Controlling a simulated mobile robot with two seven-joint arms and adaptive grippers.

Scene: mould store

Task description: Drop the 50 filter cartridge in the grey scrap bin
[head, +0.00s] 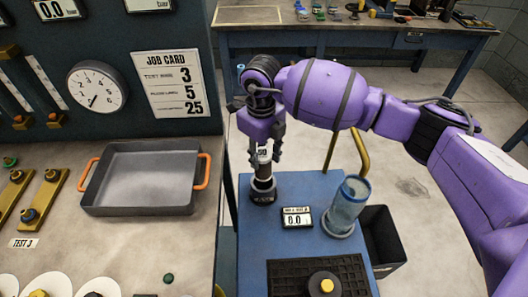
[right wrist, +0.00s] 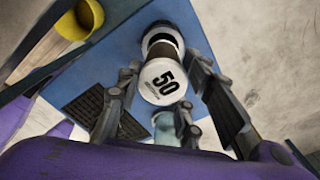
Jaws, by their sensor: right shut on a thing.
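The filter cartridge has a white top marked 50 and shows in the right wrist view (right wrist: 165,82). In the head view the cartridge (head: 262,157) is upright at a dark round base (head: 263,190) on the blue cart top. My right gripper (head: 264,142) comes down from above and is shut on the cartridge; its fingers lie on either side of it in the right wrist view (right wrist: 165,100). Whether the cartridge is clear of the base cannot be told. A dark grey open bin (head: 384,242), partly hidden, stands right of the cart. My left gripper is not in view.
On the blue cart (head: 305,187) are a small display reading 0.0 (head: 297,217), a clear bluish cylinder (head: 346,207) and a black mat (head: 287,280) with a yellow-topped knob. A grey tray with orange handles (head: 142,205) sits on the left bench. A yellow rail (head: 361,150) rises behind.

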